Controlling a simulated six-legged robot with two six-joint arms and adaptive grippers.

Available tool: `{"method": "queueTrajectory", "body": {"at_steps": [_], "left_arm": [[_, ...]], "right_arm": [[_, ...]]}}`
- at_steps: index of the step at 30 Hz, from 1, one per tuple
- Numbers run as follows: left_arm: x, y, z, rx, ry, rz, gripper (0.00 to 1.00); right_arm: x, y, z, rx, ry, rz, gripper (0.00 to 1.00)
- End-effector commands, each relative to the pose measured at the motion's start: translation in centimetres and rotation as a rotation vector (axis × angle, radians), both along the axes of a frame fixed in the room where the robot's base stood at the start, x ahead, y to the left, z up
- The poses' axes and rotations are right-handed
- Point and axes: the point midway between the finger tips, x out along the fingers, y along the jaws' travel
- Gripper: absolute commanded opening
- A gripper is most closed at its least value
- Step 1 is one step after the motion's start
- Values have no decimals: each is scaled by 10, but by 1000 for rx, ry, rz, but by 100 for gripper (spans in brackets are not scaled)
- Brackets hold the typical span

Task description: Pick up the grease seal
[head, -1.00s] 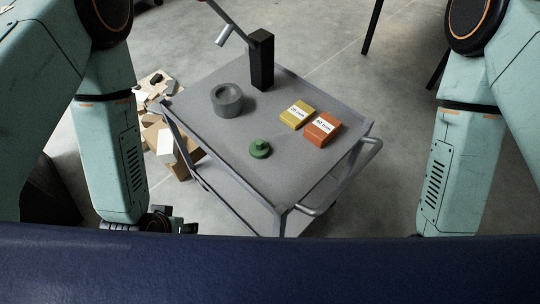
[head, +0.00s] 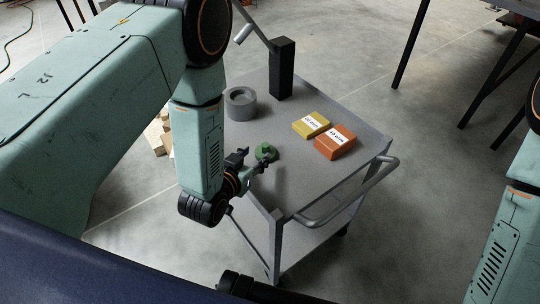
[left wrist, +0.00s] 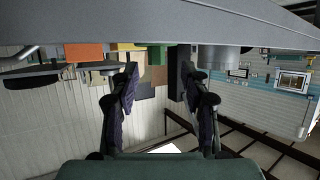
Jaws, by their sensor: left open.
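A small green round piece with a raised middle (head: 265,152), which I take for the grease seal, sits on the grey cart top. A thick grey ring (head: 240,104) stands farther back on the same top; I cannot rule out that this is the seal. My left gripper (head: 251,164) is open at the cart's near left edge, just short of the green piece and partly overlapping it in the head view. In the left wrist view, turned upside down, the green piece (left wrist: 157,55) shows beyond and between the spread fingers (left wrist: 159,86). Nothing is held. My right gripper is out of view.
A yellow box (head: 310,125) and an orange box (head: 335,142) with labels lie right of the green piece. A black post (head: 282,68) rises at the back. The cart's rail handle (head: 350,195) runs along the right side. The cart top near the front is clear.

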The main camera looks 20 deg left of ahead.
Motion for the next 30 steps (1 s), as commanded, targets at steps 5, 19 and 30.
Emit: {"method": "queueTrajectory", "body": {"at_steps": [5,19,30], "left_arm": [[22,-7,-6,1,-2,-2,46],[52,-18,-16,0,3,-3,46],[52,-19,-16,0,3,-3,20]], "right_arm": [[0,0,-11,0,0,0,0],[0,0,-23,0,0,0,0],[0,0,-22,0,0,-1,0]]}}
